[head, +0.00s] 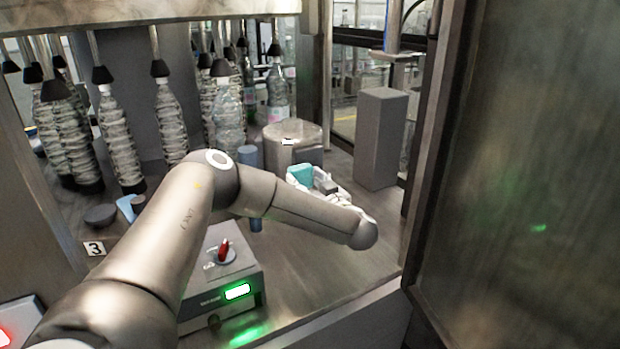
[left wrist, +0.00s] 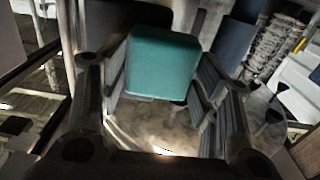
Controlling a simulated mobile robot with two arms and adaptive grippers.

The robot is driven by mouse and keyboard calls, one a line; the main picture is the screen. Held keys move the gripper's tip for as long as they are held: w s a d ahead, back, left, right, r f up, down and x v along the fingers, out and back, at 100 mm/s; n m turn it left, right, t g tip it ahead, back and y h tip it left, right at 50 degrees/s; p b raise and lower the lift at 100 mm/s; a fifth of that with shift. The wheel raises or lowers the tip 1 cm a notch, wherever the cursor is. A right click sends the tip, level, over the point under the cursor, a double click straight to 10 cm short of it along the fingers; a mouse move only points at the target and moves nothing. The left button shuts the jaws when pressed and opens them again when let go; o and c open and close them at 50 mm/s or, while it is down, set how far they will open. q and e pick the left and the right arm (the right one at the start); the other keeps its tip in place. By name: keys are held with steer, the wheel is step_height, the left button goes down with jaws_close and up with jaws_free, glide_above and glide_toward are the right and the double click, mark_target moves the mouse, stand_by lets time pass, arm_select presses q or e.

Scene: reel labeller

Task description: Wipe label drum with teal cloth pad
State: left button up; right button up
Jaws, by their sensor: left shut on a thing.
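The teal cloth pad (head: 301,173) is held in my left gripper (head: 318,183), just in front of and below the label drum (head: 293,146), a round metal drum with a worn pale top. In the left wrist view the teal pad (left wrist: 162,63) sits between the two dark fingers of the left gripper (left wrist: 160,85), which are shut on it. A mottled round surface, apparently the drum, shows behind and below the pad there. I cannot tell whether the pad touches the drum. My left forearm hides part of the table. My right gripper is not in view.
Several clear bottles (head: 115,138) stand under black nozzles at the left. A control box (head: 222,275) with a red knob and green light is at the front. A tall grey block (head: 380,140) stands right of the drum. A door panel (head: 530,180) bounds the right side.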

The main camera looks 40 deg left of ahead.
arm_select(q)
steer(key=shift+w+d, duration=0.1)
steer(key=shift+w, duration=0.15)
steer(key=w+d+b, duration=0.1)
steer(key=w, duration=0.1)
steer(key=w+b, duration=0.1)
steer(key=w, duration=0.1)
steer(key=w+d+b, duration=0.1)
steer(key=w+b, duration=0.1)
steer(key=shift+w+d, duration=0.25)
steer(key=shift+d, duration=0.05)
stand_by(0.4)
steer(key=shift+s+d+r+p, duration=0.1)
steer(key=shift+s+d+p, duration=0.1)
steer(key=shift+d+p, duration=0.35)
steer(key=shift+p+v, duration=1)
steer(key=shift+v, duration=1.45)
